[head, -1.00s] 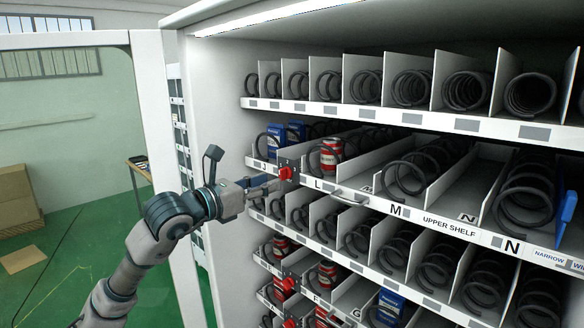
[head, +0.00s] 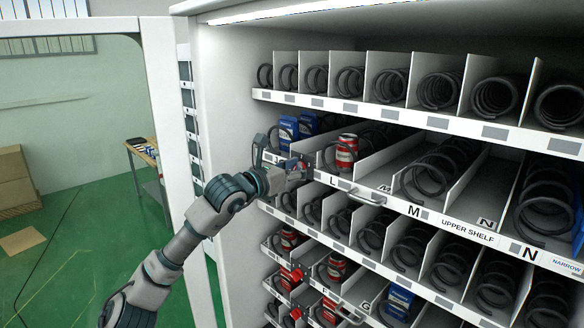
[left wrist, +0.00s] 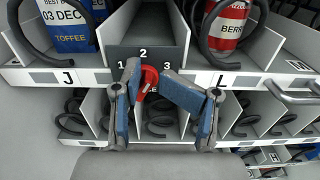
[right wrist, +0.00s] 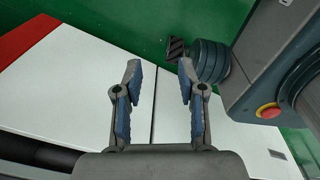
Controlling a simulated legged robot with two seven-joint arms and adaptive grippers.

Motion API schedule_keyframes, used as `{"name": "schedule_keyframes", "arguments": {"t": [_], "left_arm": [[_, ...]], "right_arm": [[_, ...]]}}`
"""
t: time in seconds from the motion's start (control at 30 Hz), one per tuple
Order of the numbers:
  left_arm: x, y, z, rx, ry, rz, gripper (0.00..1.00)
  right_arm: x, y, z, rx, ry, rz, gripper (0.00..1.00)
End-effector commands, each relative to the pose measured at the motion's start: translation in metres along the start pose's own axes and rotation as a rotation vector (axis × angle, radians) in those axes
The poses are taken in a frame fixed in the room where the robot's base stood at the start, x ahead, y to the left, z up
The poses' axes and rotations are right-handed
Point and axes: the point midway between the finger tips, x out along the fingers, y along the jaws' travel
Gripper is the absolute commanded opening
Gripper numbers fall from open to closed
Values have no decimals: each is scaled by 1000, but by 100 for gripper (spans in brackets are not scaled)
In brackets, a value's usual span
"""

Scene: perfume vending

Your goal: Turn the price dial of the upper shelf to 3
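The red price dial (left wrist: 148,80) shows in the left wrist view on a dark plate (left wrist: 145,55) marked 1, 2 and 3, between the J and L labels. My left gripper (left wrist: 147,76) is at the dial, one finger on each side, shut on it. The right finger is bent strongly inward. The dial's grip is tilted, its top leaning right; its exact setting cannot be told. In the head view my left gripper (head: 296,170) is at the left end of the upper shelf (head: 467,230) and largely hides the dial. My right gripper (right wrist: 158,75) is open and empty.
A red can (head: 346,152) and blue boxes (head: 298,128) stand in coils behind the shelf front. A handle (head: 362,197) juts out right of the dial. The machine's side wall (head: 225,110) and open door (head: 165,110) stand to the left.

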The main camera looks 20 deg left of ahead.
Motion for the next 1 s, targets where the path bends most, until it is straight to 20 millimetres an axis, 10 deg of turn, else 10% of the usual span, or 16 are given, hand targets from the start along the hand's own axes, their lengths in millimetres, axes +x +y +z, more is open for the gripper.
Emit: {"name": "schedule_keyframes", "arguments": {"t": [0.23,0.3,1.0], "left_arm": [[-1,13,-8,-11,8,3,0],[-2,15,-9,-13,10,5,34],[-28,14,-9,-10,8,8,35]], "right_arm": [[0,-28,-6,3,7,-32,40],[0,-33,-7,3,10,-39,40],[17,-21,-3,0,7,-24,40]]}}
